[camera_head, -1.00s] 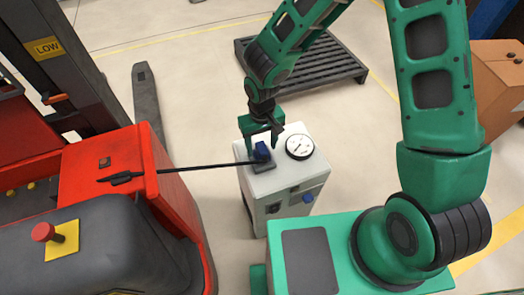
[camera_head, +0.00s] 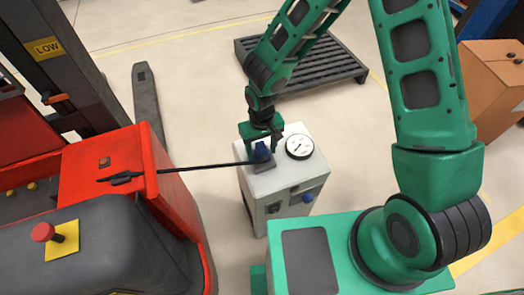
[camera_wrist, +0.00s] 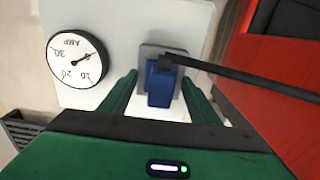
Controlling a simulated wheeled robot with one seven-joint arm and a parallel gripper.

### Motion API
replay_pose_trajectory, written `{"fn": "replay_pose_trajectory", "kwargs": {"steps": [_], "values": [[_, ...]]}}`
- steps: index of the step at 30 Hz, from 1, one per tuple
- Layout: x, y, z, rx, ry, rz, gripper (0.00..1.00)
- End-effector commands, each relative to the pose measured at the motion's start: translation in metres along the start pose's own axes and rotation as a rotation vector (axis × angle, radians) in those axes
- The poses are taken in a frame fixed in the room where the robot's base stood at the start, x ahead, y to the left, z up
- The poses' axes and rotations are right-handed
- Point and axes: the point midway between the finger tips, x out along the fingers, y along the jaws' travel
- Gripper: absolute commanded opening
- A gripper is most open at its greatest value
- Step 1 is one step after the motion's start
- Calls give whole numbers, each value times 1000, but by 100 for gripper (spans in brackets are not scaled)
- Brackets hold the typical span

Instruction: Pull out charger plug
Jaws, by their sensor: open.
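The blue charger plug (camera_head: 262,152) stands in a grey socket plate (camera_head: 264,167) on top of the white charger box (camera_head: 285,178). The plug also shows in the wrist view (camera_wrist: 159,84), with a black cable (camera_wrist: 245,77) running from its top. My gripper (camera_head: 262,148) is over the plug from above. In the wrist view its two green fingers (camera_wrist: 160,100) are open, one on each side of the plug, with a gap visible on the left. Whether the right finger touches the plug or plate cannot be told.
The cable (camera_head: 205,166) stretches left to the red forklift (camera_head: 105,170). A round ammeter dial (camera_head: 299,146) sits on the box right of the plug. A dark pallet (camera_head: 310,68) lies behind, and a cardboard box (camera_head: 492,80) is at right.

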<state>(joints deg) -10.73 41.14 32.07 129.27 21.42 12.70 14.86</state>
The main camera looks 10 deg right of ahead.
Motion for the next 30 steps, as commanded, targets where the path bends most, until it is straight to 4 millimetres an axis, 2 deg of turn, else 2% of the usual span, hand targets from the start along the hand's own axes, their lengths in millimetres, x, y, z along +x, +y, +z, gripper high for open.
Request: {"fn": "replay_pose_trajectory", "kwargs": {"steps": [20,23,27,30], "values": [[0,-1,0,-1,0,0,56],[0,-1,0,-1,0,0,35],[0,-1,0,-1,0,0,1],[-1,-1,0,-1,1,0,1]]}}
